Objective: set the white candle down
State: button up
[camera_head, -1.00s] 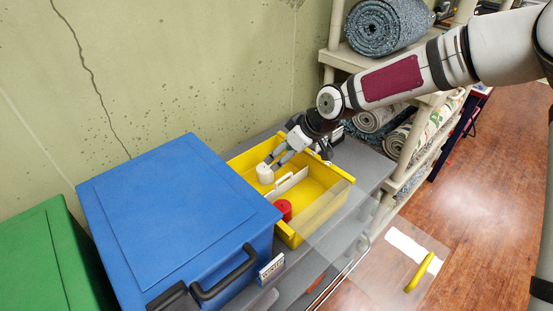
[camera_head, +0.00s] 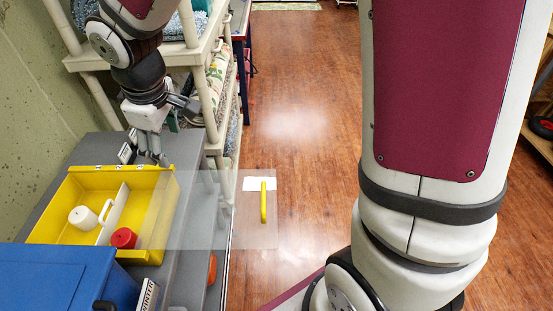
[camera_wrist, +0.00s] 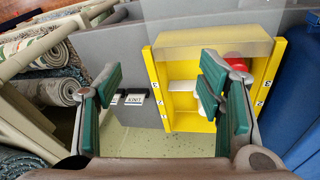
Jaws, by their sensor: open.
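The white candle (camera_head: 83,218) lies in the yellow box (camera_head: 45,205), in the compartment left of the divider (camera_head: 112,208) in the head view. It looks tipped, with its end toward the divider. My gripper (camera_head: 155,158) is open and empty at the far edge of the box, apart from the candle. In the wrist view its green-padded fingers (camera_wrist: 160,95) are wide apart, with the yellow box (camera_wrist: 190,122) beyond and partly behind the right finger.
A red candle (camera_head: 123,238) stands right of the divider. A clear lid with a yellow handle (camera_head: 264,202) sticks out to the right. A blue box (camera_head: 55,275) sits in front. Shelves with rolled rugs (camera_wrist: 50,90) stand beyond the grey top (camera_head: 95,150).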

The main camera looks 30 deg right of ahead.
jog(key=s+d+r+m+h, duration=0.2)
jog(key=s+d+r+m, duration=0.5)
jog(key=s+d, duration=0.6)
jog(key=s+d+r+m+y, duration=0.1)
jog(key=s+m+y, duration=0.1)
jog(key=s, duration=1.1)
jog(key=shift+d+r+m, duration=0.2)
jog(key=shift+d+m, duration=0.05)
jog(key=shift+m, duration=0.15)
jog(key=shift+t, duration=0.6)
notch_tip(320, 180, up, 6)
jog(key=p, duration=0.4)
jog(key=shift+w+f, duration=0.1)
